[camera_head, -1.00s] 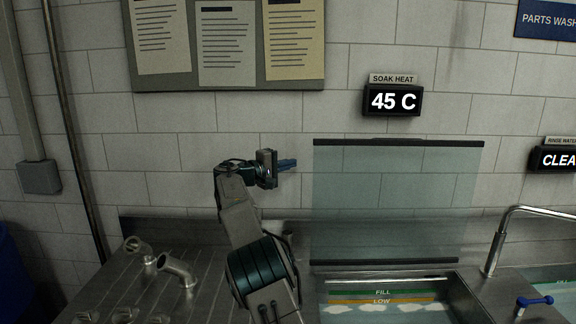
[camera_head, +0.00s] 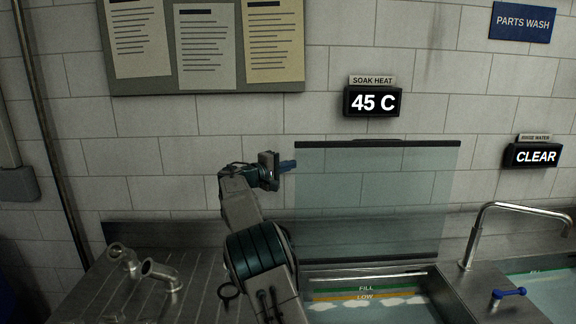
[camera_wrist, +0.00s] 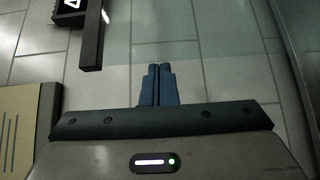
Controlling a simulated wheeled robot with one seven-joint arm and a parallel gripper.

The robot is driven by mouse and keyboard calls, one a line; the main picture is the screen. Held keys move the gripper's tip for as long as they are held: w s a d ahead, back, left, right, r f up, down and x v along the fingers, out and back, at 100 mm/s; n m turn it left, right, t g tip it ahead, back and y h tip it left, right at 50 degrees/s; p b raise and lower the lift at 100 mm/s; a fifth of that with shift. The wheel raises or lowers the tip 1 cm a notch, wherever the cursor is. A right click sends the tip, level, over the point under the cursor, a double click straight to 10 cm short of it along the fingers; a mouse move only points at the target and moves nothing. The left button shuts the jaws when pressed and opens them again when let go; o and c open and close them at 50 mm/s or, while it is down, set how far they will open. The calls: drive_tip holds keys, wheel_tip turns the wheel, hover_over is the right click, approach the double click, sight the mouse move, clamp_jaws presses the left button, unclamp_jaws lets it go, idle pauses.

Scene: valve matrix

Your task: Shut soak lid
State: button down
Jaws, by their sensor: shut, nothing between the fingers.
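The soak lid (camera_head: 375,195) is a clear bluish panel with a dark top bar and a dark lower bar. It stands upright, raised open behind the soak basin (camera_head: 365,312), which holds liquid below FILL and LOW marks. My gripper (camera_head: 288,165) is at the lid's upper left edge, its blue fingers pointing right; I cannot tell whether they touch the panel. In the wrist view my gripper (camera_wrist: 159,85) has its two blue fingers together, with nothing between them. The end of a dark bar (camera_wrist: 91,45), likely the lid's top bar, shows to their upper left.
A display (camera_head: 372,101) reads 45 C above the lid. A curved tap (camera_head: 490,222) and a blue-handled valve (camera_head: 509,293) stand right of the basin. Metal pipe fittings (camera_head: 160,273) sit on the left drainboard. A notice board (camera_head: 208,91) hangs on the wall.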

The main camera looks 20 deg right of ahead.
drive_tip(key=shift+s, duration=0.3)
idle(0.4)
